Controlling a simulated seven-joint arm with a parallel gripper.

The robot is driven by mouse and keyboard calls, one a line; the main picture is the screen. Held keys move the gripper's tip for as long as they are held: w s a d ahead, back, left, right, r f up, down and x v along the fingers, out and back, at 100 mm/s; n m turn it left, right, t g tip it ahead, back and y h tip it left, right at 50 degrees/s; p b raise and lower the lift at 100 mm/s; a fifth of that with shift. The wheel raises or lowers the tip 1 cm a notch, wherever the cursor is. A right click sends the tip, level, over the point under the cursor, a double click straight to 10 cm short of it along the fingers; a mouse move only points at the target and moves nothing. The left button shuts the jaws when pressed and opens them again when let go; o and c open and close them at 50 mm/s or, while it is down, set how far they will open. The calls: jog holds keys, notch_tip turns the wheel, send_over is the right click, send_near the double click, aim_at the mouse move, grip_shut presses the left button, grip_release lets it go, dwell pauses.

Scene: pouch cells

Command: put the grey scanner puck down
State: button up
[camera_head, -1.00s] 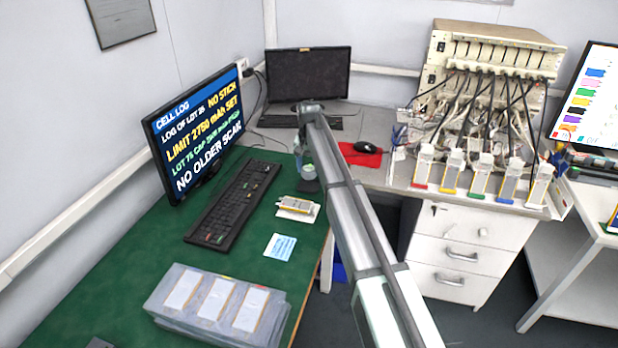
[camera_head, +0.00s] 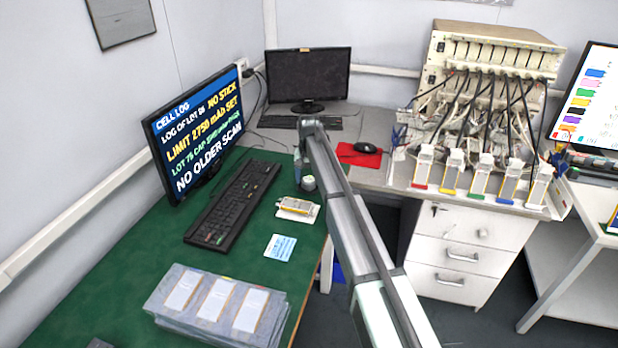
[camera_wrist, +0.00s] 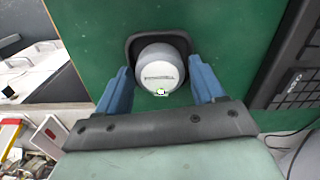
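The grey scanner puck (camera_wrist: 160,70) is between the two blue fingers of my gripper (camera_wrist: 160,75) in the wrist view. The fingers lie against its left and right sides, with no clear gap. The puck is over a dark rounded-square pad (camera_wrist: 134,42) on the green mat, and seems to be at or just above it; exact contact cannot be told. In the head view the puck (camera_head: 308,183) shows small and pale near the mat's right edge, below the end of my arm.
A keyboard (camera_head: 232,205) and a monitor (camera_head: 195,130) stand to the left. A red cloth with a mouse (camera_head: 362,157) is to the right.

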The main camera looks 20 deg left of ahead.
aim_at(309, 179)
jog(key=shift+o, duration=1)
jog(key=shift+r, duration=0.1)
notch_tip(309, 179, up, 12)
jog(key=shift+o, duration=0.2)
